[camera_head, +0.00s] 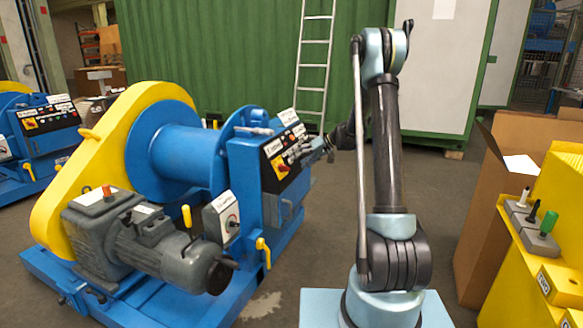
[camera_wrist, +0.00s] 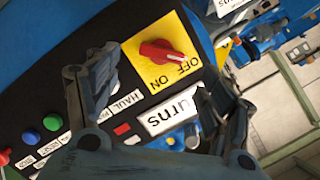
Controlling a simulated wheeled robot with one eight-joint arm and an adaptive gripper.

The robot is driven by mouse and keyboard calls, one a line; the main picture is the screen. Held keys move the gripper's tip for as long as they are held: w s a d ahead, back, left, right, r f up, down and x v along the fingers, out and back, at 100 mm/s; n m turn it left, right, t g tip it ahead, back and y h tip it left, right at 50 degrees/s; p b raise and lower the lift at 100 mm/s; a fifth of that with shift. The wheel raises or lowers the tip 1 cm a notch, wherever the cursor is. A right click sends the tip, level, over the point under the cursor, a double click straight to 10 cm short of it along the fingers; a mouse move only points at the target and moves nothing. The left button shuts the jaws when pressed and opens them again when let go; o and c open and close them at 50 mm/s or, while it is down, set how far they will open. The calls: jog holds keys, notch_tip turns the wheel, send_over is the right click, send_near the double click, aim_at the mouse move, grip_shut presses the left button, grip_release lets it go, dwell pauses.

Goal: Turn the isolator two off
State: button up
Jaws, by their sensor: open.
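In the wrist view a red rotary switch (camera_wrist: 162,50) sits on a yellow plate (camera_wrist: 150,70) marked OFF and ON, on a black panel. Its narrow end points right in the picture, near the word OFF. My gripper (camera_wrist: 158,72) is open and empty, with one finger on each side of the lower part of the plate. The knob lies beyond the fingers, and I see no contact. In the head view my gripper (camera_head: 316,150) is close to the control panel (camera_head: 272,150) of the blue winch, where a red switch on yellow (camera_head: 283,169) also shows. I see no isolator number.
Coloured buttons (camera_wrist: 40,130) and a selector marked HAUL sit on the same panel. A grey box with a dial (camera_head: 222,218) stands below it. A second machine with a similar panel (camera_head: 45,118) is at far left. A cardboard box (camera_head: 490,210) stands right of my arm.

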jog(key=shift+v, duration=2.4)
jog(key=s+d+r+m+h, duration=0.1)
jog(key=s+d+r+h, duration=0.15)
jog(key=s, duration=0.65)
jog(key=s+d+r+m+h, duration=0.1)
jog(key=s+d+r, duration=0.15)
jog(key=s, duration=0.65)
jog(key=s+d+r+m+h, duration=0.1)
jog(key=s+d+r+h, duration=0.15)
jog(key=s, duration=0.65)
jog(key=s+d+f+m+h, duration=0.1)
jog(key=s+d+f, duration=0.2)
jog(key=s, duration=0.5)
jog(key=s+d+f+m+h, duration=0.1)
jog(key=s+d+f, duration=0.3)
jog(key=s, duration=0.4)
jog(key=s+d+f+m+h, duration=0.1)
jog(key=s+d+f+h, duration=0.1)
jog(key=s, duration=0.6)
jog(key=shift+s+d+f+h, duration=0.3)
jog(key=shift+d+f+h, duration=0.1)
jog(key=shift+d+f, duration=0.5)
jog(key=shift+a, duration=0.1)
